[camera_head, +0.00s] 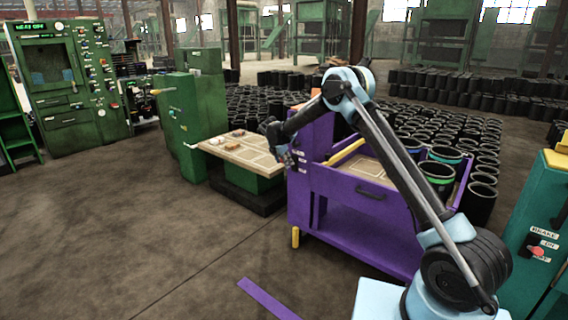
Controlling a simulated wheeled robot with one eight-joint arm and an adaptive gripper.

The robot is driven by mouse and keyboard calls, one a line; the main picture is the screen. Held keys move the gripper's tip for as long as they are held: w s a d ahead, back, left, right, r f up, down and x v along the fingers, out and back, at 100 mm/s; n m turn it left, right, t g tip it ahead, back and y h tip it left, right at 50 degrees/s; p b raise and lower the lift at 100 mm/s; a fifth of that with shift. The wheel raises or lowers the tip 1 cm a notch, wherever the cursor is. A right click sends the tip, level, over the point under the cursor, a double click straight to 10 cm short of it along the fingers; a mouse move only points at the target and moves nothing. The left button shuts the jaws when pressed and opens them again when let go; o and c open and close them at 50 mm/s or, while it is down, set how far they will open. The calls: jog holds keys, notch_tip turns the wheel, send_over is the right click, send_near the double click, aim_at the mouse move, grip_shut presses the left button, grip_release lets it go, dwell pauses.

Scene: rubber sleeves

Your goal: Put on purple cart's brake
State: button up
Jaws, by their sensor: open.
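The purple cart (350,205) stands in the middle, with a raised panel at its left corner. Small pale labels (300,159) show on that panel, too small to read. The cart's brake control is not clearly visible; my gripper is in front of or beside that panel. My gripper (284,157) is dark, at the left end of my arm, open and with nothing seen in it. I cannot tell whether it touches the panel.
Black sleeves (437,178) stand in the cart's right part. A green machine with a wooden table (243,152) is close on the left. A teal cart (530,240) with a labelled brake and red knob (537,251) stands at right.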

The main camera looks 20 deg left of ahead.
jog(key=shift+r, duration=0.1)
jog(key=v, duration=1.1)
jog(key=shift+r, duration=0.35)
